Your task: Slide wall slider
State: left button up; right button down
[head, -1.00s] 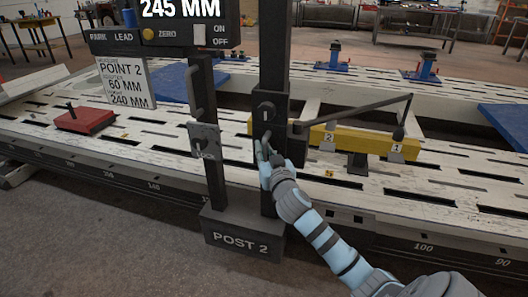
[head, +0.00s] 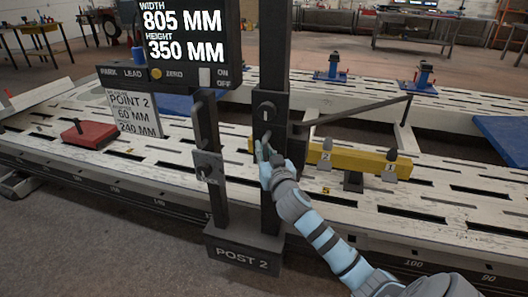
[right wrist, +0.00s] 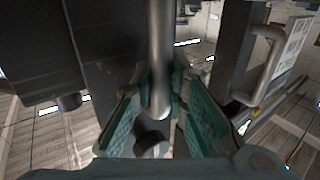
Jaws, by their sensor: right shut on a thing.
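A dark upright post (head: 272,210) with a black sliding carriage (head: 267,112) stands in front of the frame bench. A thin black measuring arm (head: 355,112) reaches right from the carriage, above the yellow beam. My right gripper (head: 266,152) is shut on the carriage's handle, low on its front. In the right wrist view the grey handle bar (right wrist: 160,65) runs between the two green fingers (right wrist: 160,110), which hide part of it. My left gripper is not in view.
The display (head: 184,40) reads width 805 MM and height 350 MM. A sign (head: 133,114) reads Point 2, 60 MM, 240 MM. A second post (head: 207,130) stands close left. The yellow beam (head: 372,163) carries markers 1 and 2. A red block (head: 88,133) lies left.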

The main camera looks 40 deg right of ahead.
jog(key=shift+f, duration=0.1)
jog(key=c, duration=1.6)
grip_release()
jog(key=shift+o, duration=0.2)
jog(key=v, duration=1.2)
jog(key=shift+s, duration=0.1)
